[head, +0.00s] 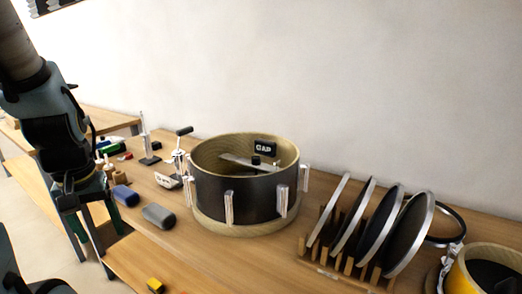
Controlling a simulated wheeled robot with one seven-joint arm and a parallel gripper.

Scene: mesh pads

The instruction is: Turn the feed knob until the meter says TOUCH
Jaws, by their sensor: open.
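A black drum shell (240,200) with pale wooden rims and silver lugs stands on the bench. Inside it a grey bar (236,160) runs across, with a small dark knob (256,161) on it that looks like the feed knob. A small black meter (264,148) by the far inner wall reads GAP. My gripper (98,222) hangs at the left of the head view, pointing down, open and apart from the drum. Nothing shows between its fingers. The lower inside of the drum is hidden by its near wall.
A wooden rack (345,270) with several upright round drum heads (411,234) stands right of the drum. A yellow drum (462,280) is at the far right. A blue block (125,196), a grey block (158,216) and small tools lie between my gripper and the drum.

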